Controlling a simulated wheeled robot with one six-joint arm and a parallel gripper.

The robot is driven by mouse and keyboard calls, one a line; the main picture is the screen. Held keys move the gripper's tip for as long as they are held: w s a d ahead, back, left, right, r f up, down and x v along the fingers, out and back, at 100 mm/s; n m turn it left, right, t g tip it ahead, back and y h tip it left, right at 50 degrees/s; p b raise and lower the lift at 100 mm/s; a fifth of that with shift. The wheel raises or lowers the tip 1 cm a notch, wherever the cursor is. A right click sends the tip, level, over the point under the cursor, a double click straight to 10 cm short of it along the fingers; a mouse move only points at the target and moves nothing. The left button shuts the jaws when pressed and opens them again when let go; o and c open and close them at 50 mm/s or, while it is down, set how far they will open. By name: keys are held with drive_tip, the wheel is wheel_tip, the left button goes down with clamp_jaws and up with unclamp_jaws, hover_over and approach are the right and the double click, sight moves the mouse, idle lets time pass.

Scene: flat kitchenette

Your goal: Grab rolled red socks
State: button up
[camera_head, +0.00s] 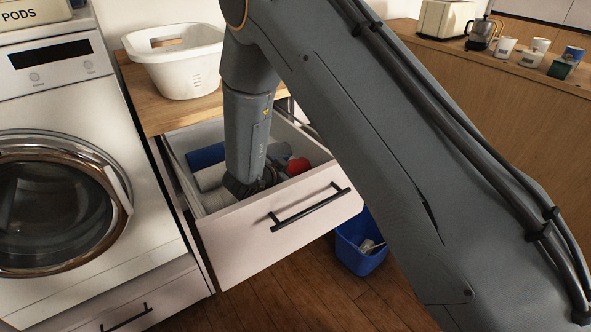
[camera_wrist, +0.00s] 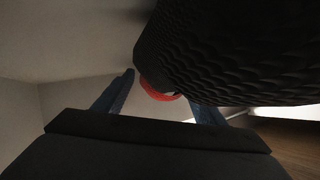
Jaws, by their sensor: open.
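The rolled red socks (camera_head: 298,166) lie in the open drawer, near its right side, in the head view. In the wrist view only a thin red edge (camera_wrist: 160,93) shows, between my two fingers and partly hidden by a large dark ribbed thing (camera_wrist: 235,50) close to the camera. My gripper (camera_head: 250,186) points down into the drawer, just left of the red socks in the head view. In the wrist view my gripper (camera_wrist: 162,90) has its fingers apart. I cannot tell whether they touch the socks.
The drawer (camera_head: 285,215) also holds a blue roll (camera_head: 206,156) and white rolls (camera_head: 210,177). Its front and side walls surround my gripper. A white basket (camera_head: 178,72) stands on the wooden top behind. A washing machine (camera_head: 60,150) is at left, a blue bin (camera_head: 352,250) on the floor.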

drive_tip(key=shift+c, duration=0.4)
drive_tip(key=c, duration=0.7)
